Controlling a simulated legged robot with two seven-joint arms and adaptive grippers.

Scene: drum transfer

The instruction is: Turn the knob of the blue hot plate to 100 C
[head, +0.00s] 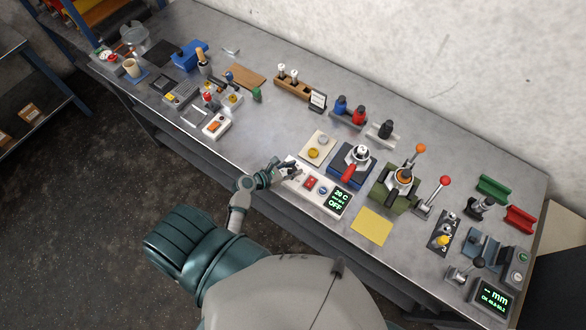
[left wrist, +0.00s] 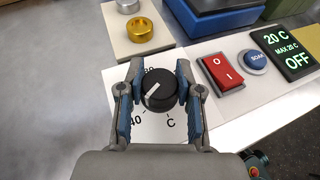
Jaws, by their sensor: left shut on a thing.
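The blue hot plate (head: 338,177) stands on the bench behind a white control panel (head: 331,187). The panel's round black knob (left wrist: 159,89) sits between the two fingers of my left gripper (left wrist: 157,92), which is shut on it. The knob carries a white pointer line that slants across its top. Dial marks show around it, partly covered by knob and fingers. The display (left wrist: 282,48) reads 20 C, MAX 20 C and OFF. In the head view my left gripper (head: 285,170) covers the panel's left end. My right gripper is out of view.
A red rocker switch (left wrist: 223,73) and a round blue button (left wrist: 256,61) lie right of the knob. A cream plate (head: 318,148) with two discs stands behind the panel. A yellow sheet (head: 371,228) lies to the right. Open bench lies left of the gripper.

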